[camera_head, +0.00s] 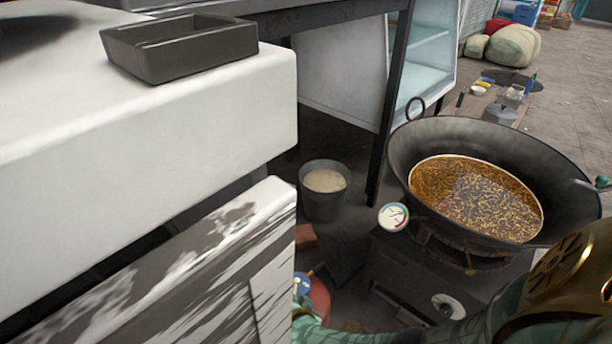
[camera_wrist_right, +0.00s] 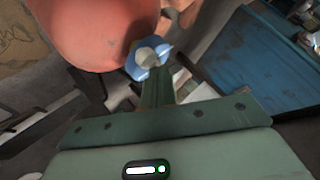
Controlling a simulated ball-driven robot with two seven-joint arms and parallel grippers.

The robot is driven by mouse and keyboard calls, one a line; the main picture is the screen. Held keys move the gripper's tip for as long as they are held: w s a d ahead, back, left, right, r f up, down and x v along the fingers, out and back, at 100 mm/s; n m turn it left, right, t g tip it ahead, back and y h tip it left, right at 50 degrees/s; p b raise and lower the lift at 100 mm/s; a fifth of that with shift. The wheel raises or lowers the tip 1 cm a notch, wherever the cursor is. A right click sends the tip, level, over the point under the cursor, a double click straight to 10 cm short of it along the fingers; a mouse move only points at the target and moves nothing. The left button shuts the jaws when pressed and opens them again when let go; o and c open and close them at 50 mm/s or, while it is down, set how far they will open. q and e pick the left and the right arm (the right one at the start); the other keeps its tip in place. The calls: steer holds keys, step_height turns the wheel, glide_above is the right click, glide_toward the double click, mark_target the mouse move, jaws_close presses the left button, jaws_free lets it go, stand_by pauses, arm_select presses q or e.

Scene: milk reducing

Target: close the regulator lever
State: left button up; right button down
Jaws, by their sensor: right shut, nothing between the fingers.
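The regulator is a small blue part with a pale centre (camera_wrist_right: 148,56) at the end of a red gas cylinder (camera_wrist_right: 95,30) in the right wrist view. My right gripper (camera_wrist_right: 157,75) is shut and empty, its narrow green fingers reaching up to the regulator's lower edge. I cannot tell whether they touch it, and I cannot make out the lever's position. In the head view the blue and white regulator (camera_head: 301,284) and red cylinder (camera_head: 319,298) show low beside the white counter, partly hidden by my green right arm. My left gripper is not in view.
The white counter (camera_head: 150,120) with a dark tray (camera_head: 180,50) fills the left. A bucket (camera_head: 325,190) stands on the floor between.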

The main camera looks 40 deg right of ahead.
steer(key=shift+w+a+f+m+g+h, duration=0.1)
steer(key=shift+w+a+m+g+h, duration=0.1)
steer(key=shift+a+m+h, duration=0.15)
steer(key=shift+w+a+f+m+g+h, duration=0.1)
steer(key=shift+w+m+h, duration=0.15)
steer(key=shift+m, duration=0.2)
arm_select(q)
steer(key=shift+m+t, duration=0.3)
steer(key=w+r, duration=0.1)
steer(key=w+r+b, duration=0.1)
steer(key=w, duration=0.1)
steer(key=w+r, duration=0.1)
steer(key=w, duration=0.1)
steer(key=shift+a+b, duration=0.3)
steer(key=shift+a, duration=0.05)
arm_select(e)
steer(key=shift+w+a+r+m+g+h, duration=0.1)
steer(key=shift+w+a+m+g+h, duration=0.1)
steer(key=shift+w+m+g+h, duration=0.25)
steer(key=shift+w+a+r+m+g+h, duration=0.15)
steer(key=shift+w+a+m+h, duration=0.1)
steer(key=shift+w+m, duration=0.25)
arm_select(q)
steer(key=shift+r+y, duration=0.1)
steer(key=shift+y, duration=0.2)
arm_select(e)
steer(key=shift+f, duration=0.1)
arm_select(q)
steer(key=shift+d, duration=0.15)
